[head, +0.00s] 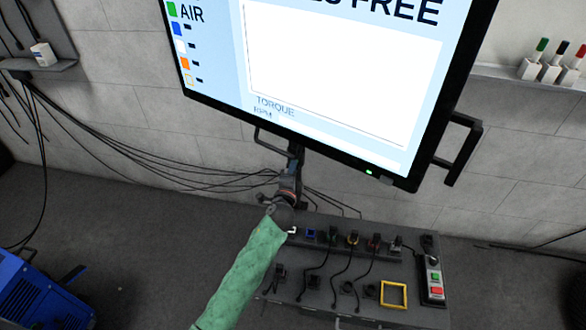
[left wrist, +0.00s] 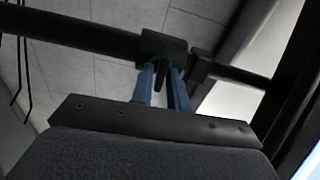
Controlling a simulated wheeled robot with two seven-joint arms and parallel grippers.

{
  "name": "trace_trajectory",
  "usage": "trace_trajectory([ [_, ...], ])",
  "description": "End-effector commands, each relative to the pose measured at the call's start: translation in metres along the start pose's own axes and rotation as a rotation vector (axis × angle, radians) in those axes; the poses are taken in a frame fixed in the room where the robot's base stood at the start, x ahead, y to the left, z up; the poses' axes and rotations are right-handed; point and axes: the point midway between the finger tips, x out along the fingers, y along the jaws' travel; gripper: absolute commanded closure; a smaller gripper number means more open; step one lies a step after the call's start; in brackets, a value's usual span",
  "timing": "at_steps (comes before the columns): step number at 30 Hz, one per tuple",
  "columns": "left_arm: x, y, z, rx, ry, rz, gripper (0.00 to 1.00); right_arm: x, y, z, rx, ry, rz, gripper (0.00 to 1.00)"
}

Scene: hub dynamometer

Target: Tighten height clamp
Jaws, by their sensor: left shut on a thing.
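My left gripper (head: 289,180), at the end of a green-sleeved arm, is raised to the dark post (head: 296,153) under the big screen (head: 330,75). In the left wrist view its two blue fingers (left wrist: 165,78) are shut on a small dark part just below a black clamp block (left wrist: 163,46). I take this part to be the height clamp's handle; most of it is hidden between the fingers. The block sits around a dark bar (left wrist: 80,33) that crosses the wrist view. In the head view the clamp is hidden by my gripper. My right gripper is not in view.
A dark panel (head: 322,283) with several plugs, cables and a yellow square frame (head: 393,294) lies below the screen. A box with green and red buttons (head: 433,280) stands at its right. Cables run along the wall. A blue machine (head: 40,292) stands at the lower left.

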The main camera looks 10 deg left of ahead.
Motion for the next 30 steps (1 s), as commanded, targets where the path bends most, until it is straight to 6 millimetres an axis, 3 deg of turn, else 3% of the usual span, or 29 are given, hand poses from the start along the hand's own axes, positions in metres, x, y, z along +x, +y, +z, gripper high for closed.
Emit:
trace_trajectory([
  [6, 0.0001, -0.0001, -0.0007, 0.049, 0.001, -0.001, 1.00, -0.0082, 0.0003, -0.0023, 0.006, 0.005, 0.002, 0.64],
  [20, 0.0000, 0.0004, -0.0008, 0.058, 0.002, 0.000, 1.00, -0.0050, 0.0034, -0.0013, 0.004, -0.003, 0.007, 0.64],
  [21, 0.0000, 0.0004, -0.0008, 0.057, 0.002, 0.000, 0.76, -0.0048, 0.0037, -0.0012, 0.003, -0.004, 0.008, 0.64],
  [22, 0.0000, 0.0004, -0.0008, 0.057, 0.001, 0.000, 0.70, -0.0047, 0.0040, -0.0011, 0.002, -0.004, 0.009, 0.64],
  [30, -0.0003, 0.0005, -0.0003, 0.057, 0.001, 0.000, 0.70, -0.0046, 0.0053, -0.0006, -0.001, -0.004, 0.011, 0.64],
])
